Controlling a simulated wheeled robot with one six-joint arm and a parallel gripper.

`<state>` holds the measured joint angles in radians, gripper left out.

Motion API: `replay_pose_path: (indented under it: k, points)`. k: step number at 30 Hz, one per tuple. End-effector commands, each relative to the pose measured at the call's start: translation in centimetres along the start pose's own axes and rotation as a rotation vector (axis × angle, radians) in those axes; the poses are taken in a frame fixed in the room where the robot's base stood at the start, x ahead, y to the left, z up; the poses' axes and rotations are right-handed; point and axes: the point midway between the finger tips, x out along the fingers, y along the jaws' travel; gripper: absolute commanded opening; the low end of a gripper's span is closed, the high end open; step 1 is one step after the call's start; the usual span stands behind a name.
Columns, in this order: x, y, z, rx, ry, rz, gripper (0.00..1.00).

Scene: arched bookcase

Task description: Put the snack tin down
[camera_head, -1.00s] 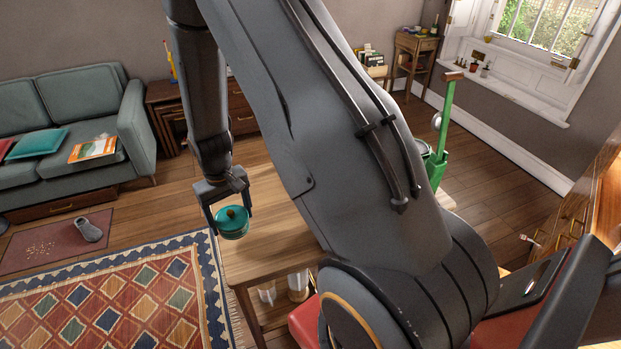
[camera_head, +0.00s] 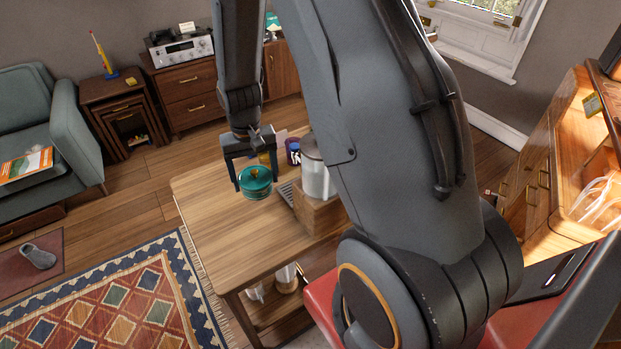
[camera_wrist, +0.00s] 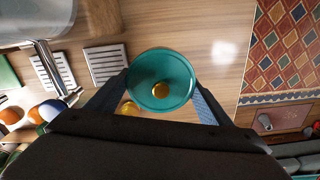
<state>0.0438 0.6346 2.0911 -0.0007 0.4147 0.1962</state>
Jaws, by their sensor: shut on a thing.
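The snack tin (camera_head: 256,184) is a round teal tin with a gold knob on its lid. My gripper (camera_head: 255,182) is shut on it, one finger on each side, and the tin hangs upright. In the head view it shows over the wooden table (camera_head: 215,215); I cannot tell exactly how high it is. In the wrist view the tin (camera_wrist: 161,80) sits between the two fingers, seen from above, with the table top behind it.
The table's left and front parts are clear. A patterned rug (camera_head: 120,300) lies left.

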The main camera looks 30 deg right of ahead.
Motion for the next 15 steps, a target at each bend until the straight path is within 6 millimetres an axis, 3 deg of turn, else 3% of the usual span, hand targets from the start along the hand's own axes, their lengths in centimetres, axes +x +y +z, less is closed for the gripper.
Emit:
replay_pose_path:
  k: [5, 15]
  points:
    - [0.2, 0.8, -0.1, 0.085, -0.002, 0.001, 0.47]
    - [4.6, 1.0, -0.1, 0.089, -0.003, 0.001, 0.47]
